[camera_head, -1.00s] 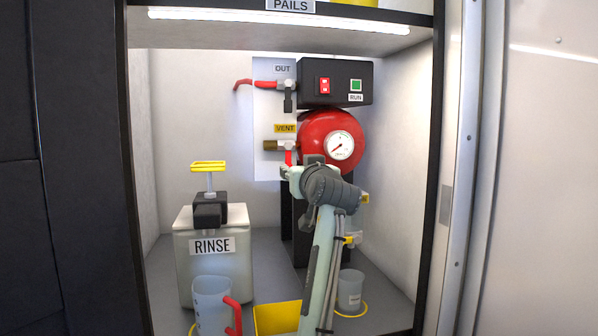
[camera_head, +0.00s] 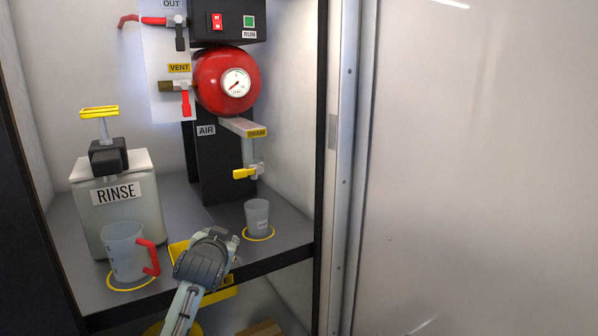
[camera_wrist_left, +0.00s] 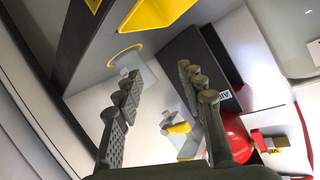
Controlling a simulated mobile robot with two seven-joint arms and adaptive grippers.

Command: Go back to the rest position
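My left gripper (camera_wrist_left: 158,88) is open in the left wrist view, its two dark fingers apart with nothing held between them. In the head view my left wrist (camera_head: 205,258) is low, in front of the shelf's front edge and the yellow tray (camera_head: 178,250); its fingers are hidden there. The red tank (camera_head: 227,80) with its gauge stands clear of the arm. The vent valve's red lever (camera_head: 186,103) hangs down. My right gripper is in neither view.
A clear jug (camera_head: 124,253) with a red handle stands left of the wrist, before the rinse tank (camera_head: 120,215). A small cup (camera_head: 257,218) stands right, below the drain valve's yellow handle (camera_head: 244,173). The cabinet's right post (camera_head: 338,170) borders a bare wall.

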